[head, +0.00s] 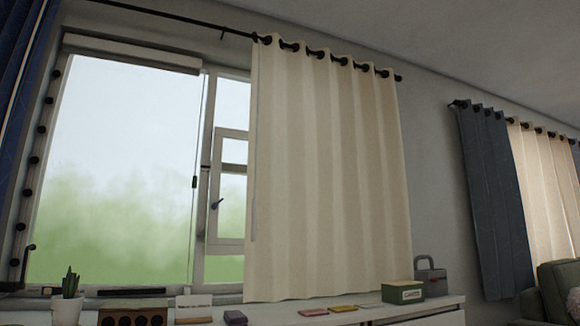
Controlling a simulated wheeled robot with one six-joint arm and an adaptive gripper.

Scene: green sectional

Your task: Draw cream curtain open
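The cream curtain (330,170) hangs from a dark rod (190,20) by dark rings. It covers the right part of the window (120,150), and its left edge hangs beside a small inner casement. The left and middle of the window are uncovered. The curtain's lower hem hangs close to the white sill top. A thin pale vertical strip or cord runs along the curtain's left edge. My gripper is not in view.
A white cabinet top (390,314) below holds a cactus pot (68,300), a green box (402,292), a grey case (431,278) and small flat items. A blue curtain (20,90) hangs far left. Blue and cream curtains and a green sofa (553,290) stand right.

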